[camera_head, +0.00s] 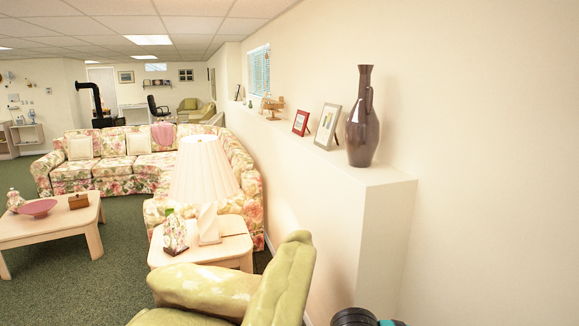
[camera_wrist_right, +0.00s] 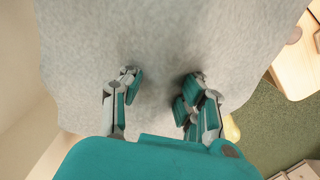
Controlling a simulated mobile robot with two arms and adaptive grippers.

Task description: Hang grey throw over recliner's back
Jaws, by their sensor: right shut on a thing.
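The grey throw (camera_wrist_right: 160,35) spreads across most of the right wrist view, beyond my right gripper (camera_wrist_right: 162,77). The gripper is shut on the throw; its two fingers show some way apart against the cloth. The green recliner (camera_head: 287,282) is at the bottom of the head view, with its upright back and one padded arm showing. A small yellow-green patch (camera_wrist_right: 231,129) beside the right finger may be part of it. The throw does not show in the head view; only a dark and teal piece of my arm shows at its bottom edge. My left gripper is in neither view.
A side table (camera_head: 205,254) with a lamp (camera_head: 201,168) stands just beyond the recliner. A wall ledge (camera_head: 375,176) on the right carries a brown vase (camera_head: 363,125) and picture frames. A floral sofa (camera_head: 118,165) and a coffee table (camera_head: 50,229) stand farther left, with open carpet between.

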